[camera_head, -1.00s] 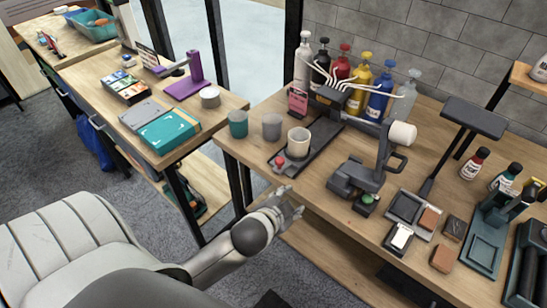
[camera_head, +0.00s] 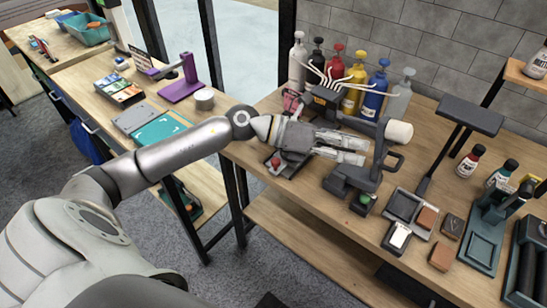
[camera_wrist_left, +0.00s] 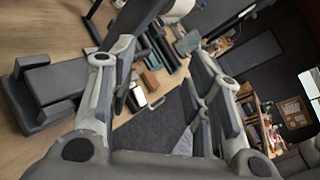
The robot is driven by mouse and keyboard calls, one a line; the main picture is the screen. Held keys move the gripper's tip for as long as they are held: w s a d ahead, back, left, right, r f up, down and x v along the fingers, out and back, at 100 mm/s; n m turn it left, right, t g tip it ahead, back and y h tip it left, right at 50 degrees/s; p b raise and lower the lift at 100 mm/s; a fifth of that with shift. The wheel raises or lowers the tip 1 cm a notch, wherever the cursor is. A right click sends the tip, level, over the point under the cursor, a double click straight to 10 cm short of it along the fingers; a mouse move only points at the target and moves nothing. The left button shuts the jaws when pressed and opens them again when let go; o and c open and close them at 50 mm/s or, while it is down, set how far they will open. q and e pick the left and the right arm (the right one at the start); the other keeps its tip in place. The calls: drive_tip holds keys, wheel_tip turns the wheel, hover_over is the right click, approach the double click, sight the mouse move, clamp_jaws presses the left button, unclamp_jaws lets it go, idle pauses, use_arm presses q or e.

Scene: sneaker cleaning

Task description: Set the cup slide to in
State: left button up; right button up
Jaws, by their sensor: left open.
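The cup slide (camera_head: 286,169) is a dark tray on the wooden bench, below the pump bottles. Its front end with a red knob (camera_head: 275,162) shows under my left gripper. Gripper and forearm hide the cup and most of the slide, so the slide's position cannot be told. In the left wrist view the open fingers (camera_wrist_left: 168,40) show nothing held between them. My right gripper is not in view.
Several pump bottles with white tubes stand behind, including a yellow one (camera_head: 354,88). Small trays and blocks (camera_head: 428,217) lie farther right. A side table (camera_head: 100,70) stands left.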

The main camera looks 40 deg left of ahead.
use_arm(q)
drive_tip(key=a+f+m+g+y, duration=0.2)
drive_tip(key=a+f+y, duration=0.1)
drive_tip(key=a, duration=0.3)
drive_tip(key=a+f+m+g+y, duration=0.1)
drive_tip(key=a+f+m+y, duration=0.15)
drive_tip(key=a, duration=0.35)
drive_tip(key=g+y, duration=0.1)
drive_tip(key=y, duration=0.4)
approach(275, 160)
drive_tip(key=p+x, duration=0.2)
drive_tip(key=x, duration=0.7)
drive_tip(key=shift+s, duration=0.1)
drive_tip(key=shift+r, duration=0.1)
clamp_jaws()
